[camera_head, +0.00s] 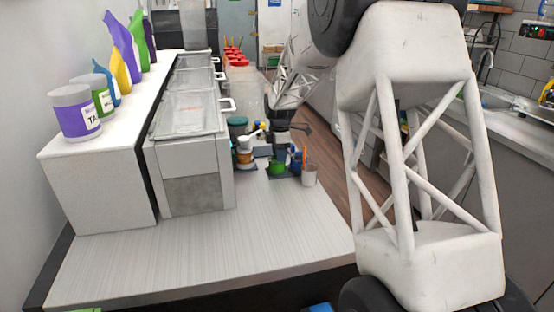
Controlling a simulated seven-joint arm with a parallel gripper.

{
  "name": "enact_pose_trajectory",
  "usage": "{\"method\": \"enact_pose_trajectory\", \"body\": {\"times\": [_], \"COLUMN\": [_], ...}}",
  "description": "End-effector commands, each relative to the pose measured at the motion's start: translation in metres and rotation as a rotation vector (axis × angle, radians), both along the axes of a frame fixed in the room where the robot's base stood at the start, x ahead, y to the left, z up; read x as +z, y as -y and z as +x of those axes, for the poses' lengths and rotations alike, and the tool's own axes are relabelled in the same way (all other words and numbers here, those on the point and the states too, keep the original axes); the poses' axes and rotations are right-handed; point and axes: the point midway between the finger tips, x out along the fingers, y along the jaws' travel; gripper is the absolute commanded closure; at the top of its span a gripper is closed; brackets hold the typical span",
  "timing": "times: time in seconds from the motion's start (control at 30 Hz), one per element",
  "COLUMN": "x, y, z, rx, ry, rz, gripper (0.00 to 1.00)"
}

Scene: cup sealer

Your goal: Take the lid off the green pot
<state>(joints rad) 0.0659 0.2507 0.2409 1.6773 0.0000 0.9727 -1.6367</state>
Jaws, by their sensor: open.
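A small green pot (277,167) stands near the right edge of the counter, among a cluster of small things. It is small in the picture, and I cannot make out its lid. A taller container with a dark green top (237,124) stands behind it to the left. My gripper (281,140) points down just above the green pot. It is open, and nothing shows held in it. Its fingertips blend with the dark things behind, so I cannot tell whether they touch the pot.
The metal unit with clear lids (190,110) borders the cluster on the left. The front of the counter (210,255) is clear.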

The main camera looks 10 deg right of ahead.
Motion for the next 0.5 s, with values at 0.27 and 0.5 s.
{"method": "enact_pose_trajectory", "body": {"times": [0.27, 0.5], "x": [0.0004, 0.0005], "y": [0.0, 0.0], "z": [0.0, 0.0], "rx": [0.0, 0.0], "ry": [0.0, 0.0], "rz": [0.0, 0.0], "gripper": [0.6, 0.8]}}
